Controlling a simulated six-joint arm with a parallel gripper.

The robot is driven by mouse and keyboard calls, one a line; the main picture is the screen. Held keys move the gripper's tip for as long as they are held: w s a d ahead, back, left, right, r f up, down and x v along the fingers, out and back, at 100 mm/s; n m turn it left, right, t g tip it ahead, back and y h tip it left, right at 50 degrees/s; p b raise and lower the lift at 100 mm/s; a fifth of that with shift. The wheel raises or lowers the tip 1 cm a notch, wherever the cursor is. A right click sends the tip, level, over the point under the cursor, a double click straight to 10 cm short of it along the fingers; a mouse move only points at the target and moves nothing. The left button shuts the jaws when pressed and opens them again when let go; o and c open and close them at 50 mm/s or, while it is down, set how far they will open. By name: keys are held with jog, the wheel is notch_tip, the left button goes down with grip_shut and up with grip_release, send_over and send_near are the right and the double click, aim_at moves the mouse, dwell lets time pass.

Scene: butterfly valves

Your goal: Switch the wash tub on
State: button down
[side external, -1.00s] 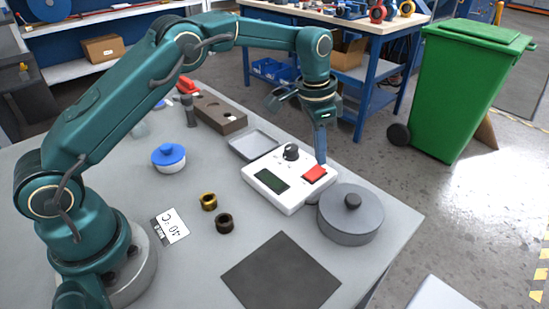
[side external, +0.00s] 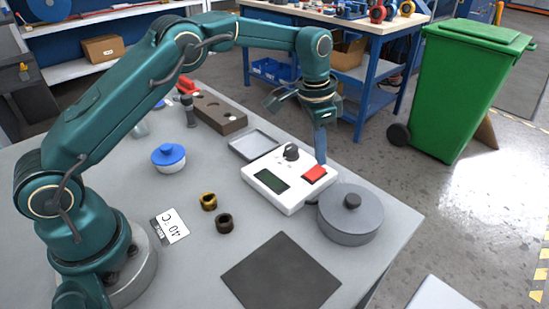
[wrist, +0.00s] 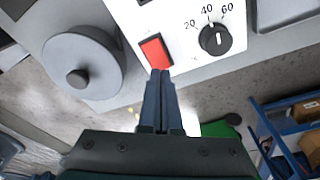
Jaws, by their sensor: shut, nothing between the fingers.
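The white control box (side external: 291,205) sits on the grey table, with a dark green display (side external: 272,181), a black knob (side external: 291,152) and a red switch (side external: 314,173). In the wrist view the knob (wrist: 215,39) has marks 20, 40 and 60, and its white line points up, near 40. A grey round tub with a lid (side external: 351,219) stands beside the box. My gripper (side external: 321,161) is shut and empty, pointing down at the far edge of the red switch. In the wrist view its tips (wrist: 160,72) meet the edge of the red switch (wrist: 156,51); I cannot tell whether they touch.
A card reading 40 °C (side external: 170,227), two rings (side external: 208,202), a blue-lidded jar (side external: 169,158), a shallow grey tray (side external: 253,146) and a brown block with holes (side external: 219,114) lie around the box. A dark mat (side external: 281,273) lies near the front. A green bin (side external: 457,90) stands off the table.

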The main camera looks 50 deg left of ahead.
jog(key=shift+f, duration=0.85)
dwell(0.4)
jog(key=shift+r, duration=3.5)
notch_tip(320, 180, up, 10)
jog(key=t, duration=0.2)
send_over(318, 168)
jog(key=s+a, duration=0.1)
jog(key=s, duration=0.2)
jog(key=s+a+r+n+t, duration=0.1)
jog(key=s+a+r+n, duration=0.1)
jog(key=s+r, duration=0.45)
jog(key=s+f+n, duration=0.2)
jog(key=s+f, duration=0.4)
jog(key=s, duration=0.2)
jog(key=s+a+f+n+t, duration=0.1)
jog(key=s+f+n, duration=0.1)
jog(key=s+f, duration=0.3)
jog(key=s, duration=0.3)
jog(key=shift+a+f+y, duration=0.2)
jog(key=shift+f+y, duration=0.15)
jog(key=shift+y, duration=0.05)
